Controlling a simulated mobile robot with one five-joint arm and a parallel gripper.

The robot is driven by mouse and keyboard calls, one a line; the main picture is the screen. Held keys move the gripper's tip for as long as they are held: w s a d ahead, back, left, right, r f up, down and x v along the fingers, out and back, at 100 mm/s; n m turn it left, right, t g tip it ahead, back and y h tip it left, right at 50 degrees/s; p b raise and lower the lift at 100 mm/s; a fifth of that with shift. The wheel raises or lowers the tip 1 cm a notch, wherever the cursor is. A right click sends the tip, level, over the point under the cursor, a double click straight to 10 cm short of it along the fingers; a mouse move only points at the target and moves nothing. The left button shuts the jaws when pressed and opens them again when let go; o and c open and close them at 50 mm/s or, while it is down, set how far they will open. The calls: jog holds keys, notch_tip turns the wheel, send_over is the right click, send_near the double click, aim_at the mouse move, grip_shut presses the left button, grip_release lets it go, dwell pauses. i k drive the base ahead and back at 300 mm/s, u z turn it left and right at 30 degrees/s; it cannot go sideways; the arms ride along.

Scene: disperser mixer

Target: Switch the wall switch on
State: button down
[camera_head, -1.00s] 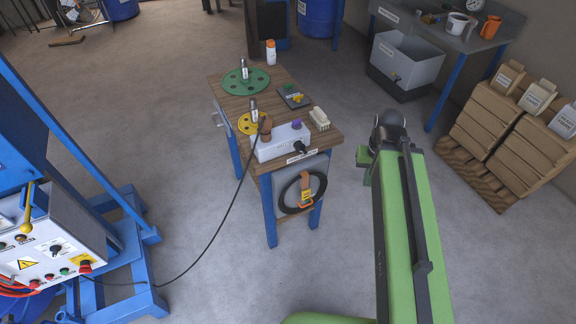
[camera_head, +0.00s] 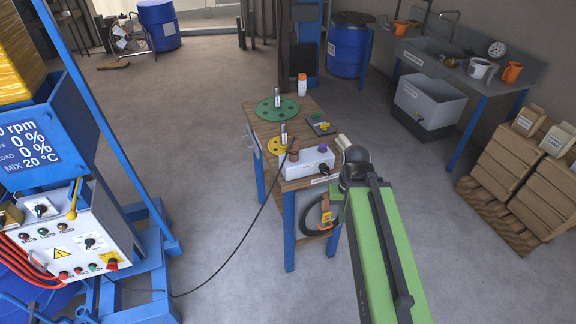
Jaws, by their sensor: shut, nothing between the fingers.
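I cannot make out a wall switch on the wall parts in view. A control panel (camera_head: 75,245) on the blue machine at the left carries rotary knobs, coloured buttons and a yellow lever (camera_head: 74,200). A small white box with a black knob (camera_head: 307,163) sits on the wooden workbench in the middle, with a cable running from the bench to the floor. My green arm reaches up from the bottom right, its dark joint beside the bench's right edge. My gripper does not show; it is out of sight beyond that joint.
The workbench (camera_head: 268,128) holds green and yellow discs. A blue drum (camera_head: 348,50) stands behind it. Open floor lies between machine and bench.

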aim_at(325, 170)
jog(key=u, duration=0.15)
jog(key=i, duration=1)
jog(key=z, duration=0.45)
jog(key=k, duration=1.45)
jog(key=u, duration=1.05)
jog(key=i, duration=0.95)
